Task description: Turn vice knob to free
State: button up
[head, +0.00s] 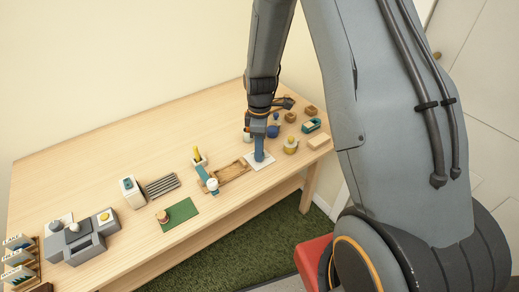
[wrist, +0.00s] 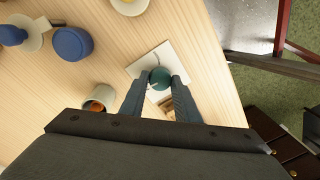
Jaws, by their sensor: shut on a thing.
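My gripper (head: 259,153) points down over the right part of the table, its blue fingers at a white square plate (head: 268,158). In the wrist view my gripper (wrist: 160,80) has one finger on each side of a round dark teal knob (wrist: 160,77) and is shut on it. The knob sits over the white plate (wrist: 178,55), near the table edge. In the head view the fingers hide the knob. No free or locked marking can be read.
A wooden tray (head: 237,168) lies just left of the plate. A yellow-topped round item (head: 290,146), a teal-and-white box (head: 312,125) and a wooden block (head: 318,141) stand to the right. A cup (wrist: 100,99) and a blue round item (wrist: 72,44) are nearby. A green mat (head: 181,214) lies farther left.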

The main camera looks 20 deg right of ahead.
jog(key=shift+a+n, duration=0.1)
jog(key=shift+n, duration=0.5)
jog(key=o, duration=1)
jog(key=shift+o, duration=0.2)
jog(key=shift+w+r+b, duration=0.15)
jog(key=shift+r+b, duration=0.25)
jog(key=shift+r, duration=1.55)
jog(key=shift+w+r+b, duration=0.1)
jog(key=shift+r+b, duration=0.3)
jog(key=shift+r, duration=1.55)
